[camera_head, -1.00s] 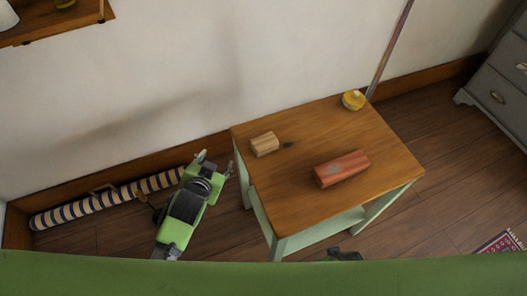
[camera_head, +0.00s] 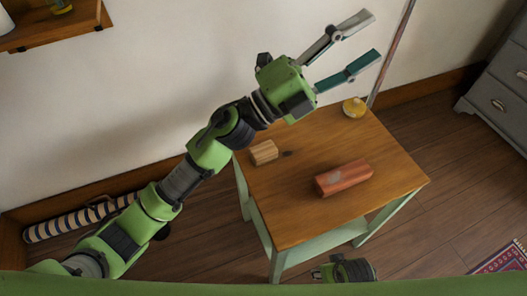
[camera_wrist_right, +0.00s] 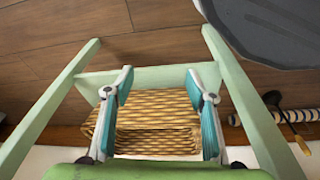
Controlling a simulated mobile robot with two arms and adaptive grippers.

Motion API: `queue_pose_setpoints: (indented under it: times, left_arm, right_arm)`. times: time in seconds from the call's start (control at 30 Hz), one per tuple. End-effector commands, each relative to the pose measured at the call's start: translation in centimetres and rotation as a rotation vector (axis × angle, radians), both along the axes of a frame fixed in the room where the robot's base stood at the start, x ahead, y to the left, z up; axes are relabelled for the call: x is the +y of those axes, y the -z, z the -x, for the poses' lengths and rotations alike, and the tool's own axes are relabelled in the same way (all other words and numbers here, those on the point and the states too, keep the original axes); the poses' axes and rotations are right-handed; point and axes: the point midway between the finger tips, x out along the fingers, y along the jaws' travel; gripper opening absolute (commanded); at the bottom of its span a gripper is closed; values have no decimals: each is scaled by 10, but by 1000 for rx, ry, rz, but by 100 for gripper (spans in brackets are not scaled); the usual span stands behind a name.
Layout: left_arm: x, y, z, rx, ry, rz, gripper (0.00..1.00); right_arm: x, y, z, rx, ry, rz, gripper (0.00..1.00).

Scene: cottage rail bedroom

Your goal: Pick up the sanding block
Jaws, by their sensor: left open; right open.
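On the wooden top of a small green-legged table lie a small tan block (camera_head: 263,152) and a longer reddish block (camera_head: 343,177) with a greyish patch. I cannot tell for certain which one is the sanding block. My left gripper (camera_head: 372,36) is open and empty, raised in front of the wall beyond the table's far edge, its fingers pointing up and right. My right gripper (camera_wrist_right: 160,72) is open low by the table; a wicker basket (camera_wrist_right: 158,105) shows between and behind its fingers. Only part of the right arm shows at the bottom of the head view.
The table top (camera_head: 290,215) has free room around the blocks. A striped roll (camera_head: 75,220) lies by the wall. A grey dresser (camera_head: 497,95) stands right, a wall shelf (camera_head: 60,27) upper left.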

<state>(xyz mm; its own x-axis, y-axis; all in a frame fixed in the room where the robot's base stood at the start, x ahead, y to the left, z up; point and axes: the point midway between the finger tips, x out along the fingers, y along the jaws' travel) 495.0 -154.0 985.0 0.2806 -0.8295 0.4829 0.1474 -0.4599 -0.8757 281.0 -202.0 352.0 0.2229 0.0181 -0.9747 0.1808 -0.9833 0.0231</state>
Motion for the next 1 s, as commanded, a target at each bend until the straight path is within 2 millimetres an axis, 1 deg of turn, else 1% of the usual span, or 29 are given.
queue_pose_setpoints:
  times: [0.03,0.07,0.1,0.13,0.17,0.2,0.27,0.3,0.37,0.4,0.43,0.47,0.5,0.53,0.57,0.6,0.7,0.8,0.9,0.97,1.0]
  left_arm:
    - [-22,0,21,-122,78,-92,51]
    - [-33,5,35,-193,129,-150,51]
    - [-46,16,51,-281,196,-233,51]
    - [-54,26,63,-346,244,-298,51]
    - [-59,37,72,-408,291,-367,51]
    - [-64,56,82,-486,352,-465,51]
    - [-64,87,91,-594,440,-619,51]
    - [-59,108,93,-659,495,-729,51]
    - [-44,140,88,-743,572,-904,51]
    - [-29,159,80,-790,620,-1026,51]
    - [-16,172,72,-818,652,-1119,51]
    - [-1,183,64,-842,682,-1212,51]
    - [19,194,51,-863,717,-1331,51]
    - [35,200,41,-875,738,-1418,51]
    - [52,205,30,-879,758,-1503,51]
    - [73,207,17,-881,779,-1608,51]
    - [120,205,-9,-861,813,-1821,51]
    - [151,199,-25,-832,828,-1959,51]
    - [167,197,-32,-812,837,-2027,51]
    - [170,203,-34,-806,840,-2040,51]
    - [171,209,-34,-805,842,-2043,51]
  right_arm:
    - [0,0,0,0,0,0,51]
    - [0,0,0,0,0,0,51]
    - [0,0,0,0,0,0,51]
    - [0,0,0,0,0,0,51]
    - [0,0,0,0,0,0,51]
    - [0,0,0,0,0,0,51]
    - [0,0,0,0,0,0,51]
    - [0,0,0,0,0,0,51]
    - [0,0,0,0,0,0,51]
    - [0,0,0,0,0,0,51]
    - [0,0,0,0,0,0,51]
    - [0,0,0,0,0,0,51]
    - [0,0,0,0,0,0,51]
    - [0,0,0,0,0,0,51]
    - [0,0,0,0,0,0,51]
    - [0,0,0,0,0,0,51]
    - [0,0,0,0,0,0,51]
    - [0,0,0,0,0,0,51]
    - [0,0,0,-1,0,0,51]
    - [0,-2,-1,-2,0,0,51]
    - [0,-3,-2,-3,0,-1,51]
